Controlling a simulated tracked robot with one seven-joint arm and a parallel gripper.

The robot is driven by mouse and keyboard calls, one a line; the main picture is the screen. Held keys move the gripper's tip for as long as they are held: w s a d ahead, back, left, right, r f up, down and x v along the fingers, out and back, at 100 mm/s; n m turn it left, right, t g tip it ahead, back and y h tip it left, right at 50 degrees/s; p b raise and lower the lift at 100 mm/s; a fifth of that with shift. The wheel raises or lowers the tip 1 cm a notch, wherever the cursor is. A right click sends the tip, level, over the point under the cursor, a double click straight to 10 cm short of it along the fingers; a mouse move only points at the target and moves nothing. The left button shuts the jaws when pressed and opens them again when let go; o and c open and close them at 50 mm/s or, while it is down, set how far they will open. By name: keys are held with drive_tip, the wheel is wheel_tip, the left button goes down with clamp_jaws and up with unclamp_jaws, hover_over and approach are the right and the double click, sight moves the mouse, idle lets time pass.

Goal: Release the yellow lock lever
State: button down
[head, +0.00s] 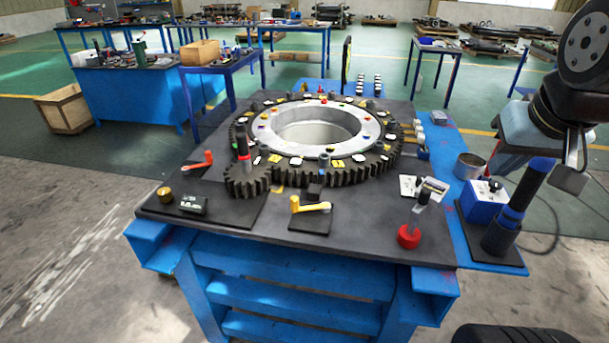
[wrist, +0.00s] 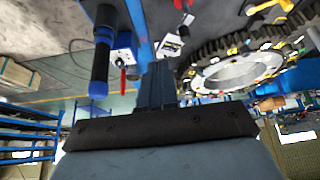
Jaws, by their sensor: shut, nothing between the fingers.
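The yellow lock lever (head: 312,207) is on a small dark plate at the front middle of the bench top, in front of the large gear ring. Its arm lies roughly level and points right in the head view. My gripper (wrist: 155,85) is shut and empty in the wrist view. My arm is at the right edge of the head view, well apart from the lever and raised above the bench's right side.
The large toothed ring (head: 345,177) fills the middle of the bench. A red-handled lever (head: 197,162) is at left. A red-based post (head: 409,236), a blue-topped cylinder (head: 513,210), a blue box (head: 483,203) and a metal cup (head: 468,166) stand at right.

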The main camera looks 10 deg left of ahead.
drive_tip(key=w+a+f+n+g+y, duration=0.3)
drive_tip(key=w+a+n+g, duration=0.2)
drive_tip(key=w+a+n, duration=0.6)
drive_tip(key=w+a+f+n+g, duration=0.2)
drive_tip(key=w+a+f, duration=0.1)
drive_tip(key=a, duration=0.3)
drive_tip(key=w+a+f+n+g+y, duration=0.1)
drive_tip(key=w+a+f+n+g, duration=0.1)
drive_tip(key=a, duration=0.4)
drive_tip(key=w+a+f+n+g+y, duration=0.1)
drive_tip(key=w+a+f+n+g, duration=0.1)
drive_tip(key=w+a+f, duration=0.4)
drive_tip(key=shift+n, duration=0.7)
drive_tip(key=shift+f, duration=0.1)
drive_tip(key=x, duration=1)
